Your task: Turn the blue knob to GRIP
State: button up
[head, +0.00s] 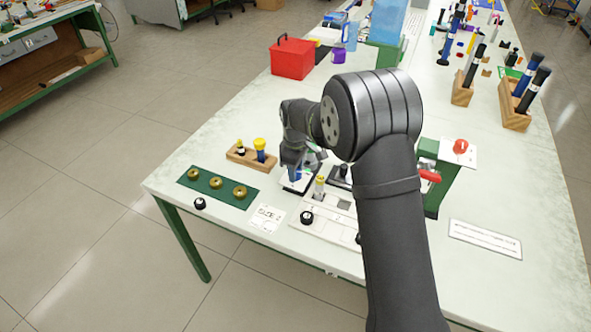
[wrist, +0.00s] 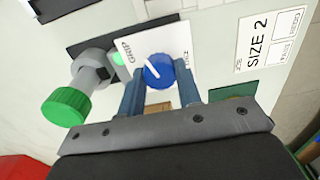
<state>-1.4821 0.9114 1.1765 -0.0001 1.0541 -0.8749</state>
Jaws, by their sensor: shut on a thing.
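The blue knob (wrist: 158,72) sits on a white plate (wrist: 150,38) in the wrist view. A white pointer line on it slants to the upper left, towards the side with the word GRIP. A second label at the plate's right edge is too small to read. My gripper (wrist: 160,83) has its two blue fingers on either side of the knob and is shut on it.
A green-capped grey part (wrist: 67,105) and a small green light (wrist: 118,59) are beside the plate. A SIZE 2 card (wrist: 270,38) lies to the right. A green tray with brass rings (head: 215,187), a wooden block with yellow-topped pieces (head: 250,156) and a red box (head: 292,60) stand nearby.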

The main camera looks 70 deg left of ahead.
jog(key=o, duration=1)
notch_tip(320, 180, up, 18)
jog(key=shift+f, duration=0.25)
notch_tip(320, 180, down, 18)
jog(key=shift+r, duration=0.25)
dwell(0.4)
jog(key=shift+r, duration=0.1)
